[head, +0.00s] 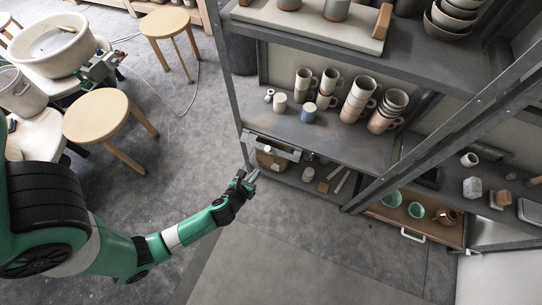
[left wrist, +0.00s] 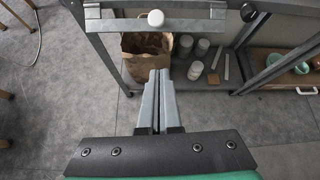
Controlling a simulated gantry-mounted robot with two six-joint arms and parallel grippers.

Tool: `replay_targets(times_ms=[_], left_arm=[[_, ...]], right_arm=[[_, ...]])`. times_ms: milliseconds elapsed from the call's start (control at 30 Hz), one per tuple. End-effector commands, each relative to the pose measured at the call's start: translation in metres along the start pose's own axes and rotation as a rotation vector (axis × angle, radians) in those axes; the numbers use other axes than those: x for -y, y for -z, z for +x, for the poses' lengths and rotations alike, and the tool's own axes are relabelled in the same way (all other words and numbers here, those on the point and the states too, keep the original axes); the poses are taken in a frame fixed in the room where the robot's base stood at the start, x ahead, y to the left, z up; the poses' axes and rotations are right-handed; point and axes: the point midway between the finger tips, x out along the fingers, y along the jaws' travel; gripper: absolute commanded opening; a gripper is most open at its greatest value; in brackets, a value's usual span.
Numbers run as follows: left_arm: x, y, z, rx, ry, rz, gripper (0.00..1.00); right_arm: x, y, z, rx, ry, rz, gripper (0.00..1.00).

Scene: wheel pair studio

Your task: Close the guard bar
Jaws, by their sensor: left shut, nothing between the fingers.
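The guard bar (head: 272,146) is a grey metal bar across the front of the lower left bay of the shelf unit. In the left wrist view the bar (left wrist: 115,25) runs level across the top of the picture, with a round white knob (left wrist: 156,18) at its middle. My left gripper (head: 252,176) is just in front of the bay, close to the bar's left side in the head view. In the left wrist view its fingers (left wrist: 158,74) are together and empty, pointing toward the bay, apart from the knob. My right gripper is not in view.
A brown paper bag (left wrist: 147,48) and several jars stand behind the bar on the low shelf. Cups and mugs (head: 359,97) fill the shelf above. A drawer with green bowls (head: 417,210) is at the right. Stools (head: 96,115) stand at the left; the floor in front is clear.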

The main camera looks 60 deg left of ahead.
Motion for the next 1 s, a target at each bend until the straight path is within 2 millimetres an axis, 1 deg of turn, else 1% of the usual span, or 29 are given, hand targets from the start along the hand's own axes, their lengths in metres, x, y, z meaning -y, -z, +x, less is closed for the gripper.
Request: replay_targets(times_ms=[167,267,633,700,800,900,1000], left_arm=[[0.001,0.001,0.01,0.0,0.0,-0.001,0.0],[0.0,0.001,0.025,0.001,-0.001,-0.003,0.0],[0.001,0.003,0.105,0.002,0.001,-0.003,0.0],[0.002,-0.018,0.093,0.003,0.002,-0.004,0.0],[0.002,-0.03,0.089,0.002,0.001,-0.003,0.0],[0.002,-0.036,0.087,0.001,0.002,-0.001,0.0],[0.002,-0.039,0.087,0.001,0.003,-0.001,0.0]], right_arm=[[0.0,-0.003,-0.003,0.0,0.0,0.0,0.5],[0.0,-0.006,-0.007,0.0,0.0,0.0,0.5],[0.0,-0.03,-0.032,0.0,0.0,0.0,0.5],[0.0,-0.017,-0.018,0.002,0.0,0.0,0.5],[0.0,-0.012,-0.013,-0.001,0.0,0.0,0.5],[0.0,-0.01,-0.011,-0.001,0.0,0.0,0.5],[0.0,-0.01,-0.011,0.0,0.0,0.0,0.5]])
